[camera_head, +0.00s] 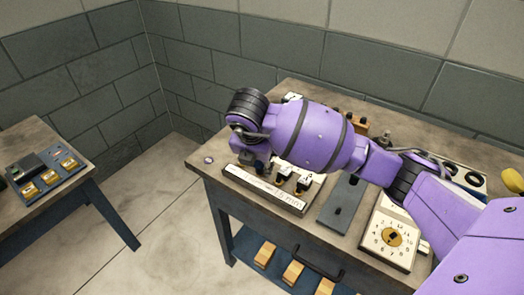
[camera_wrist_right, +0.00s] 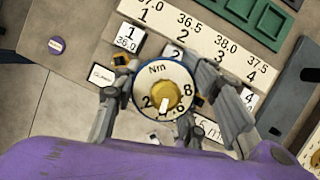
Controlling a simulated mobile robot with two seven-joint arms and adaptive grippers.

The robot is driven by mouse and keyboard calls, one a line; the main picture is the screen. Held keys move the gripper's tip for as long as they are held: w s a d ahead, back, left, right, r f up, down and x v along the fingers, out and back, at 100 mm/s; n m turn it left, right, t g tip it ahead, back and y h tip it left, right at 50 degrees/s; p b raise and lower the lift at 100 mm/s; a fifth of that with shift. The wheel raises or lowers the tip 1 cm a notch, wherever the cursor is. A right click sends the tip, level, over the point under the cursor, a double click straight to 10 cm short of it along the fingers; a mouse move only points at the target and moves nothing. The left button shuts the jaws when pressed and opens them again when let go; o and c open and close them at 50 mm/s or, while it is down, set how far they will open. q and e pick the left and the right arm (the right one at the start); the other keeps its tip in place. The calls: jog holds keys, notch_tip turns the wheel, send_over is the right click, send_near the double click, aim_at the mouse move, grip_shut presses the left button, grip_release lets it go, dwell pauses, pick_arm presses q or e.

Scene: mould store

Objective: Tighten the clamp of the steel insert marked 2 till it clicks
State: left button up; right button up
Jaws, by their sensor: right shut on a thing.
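In the right wrist view my right gripper (camera_wrist_right: 155,100) is shut on a torque driver with a round white dial (camera_wrist_right: 146,80) marked Nm and a yellow centre. Its white pointer lies between the 2 and the 6. Behind it is the insert board (camera_wrist_right: 206,50), numbered 1 to 4 along a white strip. The insert marked 1 (camera_wrist_right: 128,38) and one marked 4 (camera_wrist_right: 249,99) show their labels.
The bench (camera_head: 200,160) also holds a dial box (camera_head: 392,238) and a grey plate (camera_head: 342,203) right of the board. A purple button (camera_head: 208,160) sits at its left corner. Wooden blocks (camera_head: 293,272) lie on the shelf below. A second table (camera_head: 65,140) stands left.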

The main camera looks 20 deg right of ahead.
pick_arm(q)
jog(key=shift+w, duration=0.1)
pick_arm(e)
jog(key=shift+m+h+p, duration=0.3)
jog(key=shift+m+p, duration=0.15)
jog(key=shift+m, duration=0.25)
pick_arm(q)
jog(key=shift+w+r, duration=0.55)
jog(key=shift+r, duration=0.35)
jog(key=shift+s+f, duration=0.1)
jog(key=shift+s, duration=0.2)
pick_arm(e)
jog(key=shift+f, duration=0.1)
jog(key=shift+m, duration=0.3)
jog(key=shift+m+g+p, duration=0.4)
jog(key=shift+m, duration=0.1)
pick_arm(q)
jog(key=shift+w+r+t, duration=0.4)
jog(key=shift+w+r, duration=0.55)
jog(key=shift+w, duration=0.05)
pick_arm(e)
jog(key=shift+f+h, duration=0.15)
jog(key=shift+h, duration=0.15)
jog(key=shift+s, duration=0.1)
